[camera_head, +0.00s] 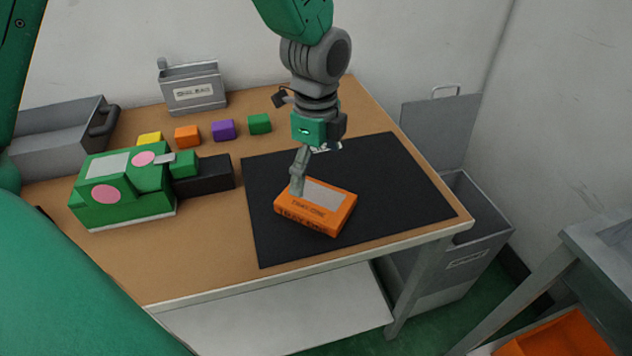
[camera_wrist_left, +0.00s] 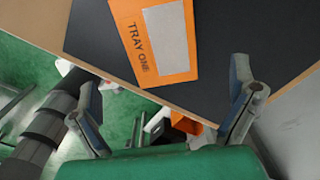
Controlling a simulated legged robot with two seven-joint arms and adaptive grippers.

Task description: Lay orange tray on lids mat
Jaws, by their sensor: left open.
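The orange tray (camera_head: 316,211) is a flat box with a grey panel and black "TRAY ONE" lettering. It rests on the black mat (camera_head: 410,178), near the mat's front middle and turned at an angle to it. I read no label on the mat. My left gripper (camera_head: 298,186) points down at the tray's far left side; its fingers hide part of that edge. In the left wrist view, the tray (camera_wrist_left: 157,38) lies ahead of the two spread, empty fingers (camera_wrist_left: 164,72). My right gripper is not in view.
A green fixture (camera_head: 122,188) with pink discs stands left of the mat. Several coloured blocks (camera_head: 223,130) line the table behind it. A labelled grey holder (camera_head: 194,92) and a grey bin (camera_head: 58,136) stand farther back. An open grey container (camera_head: 462,235) is beyond the right table edge.

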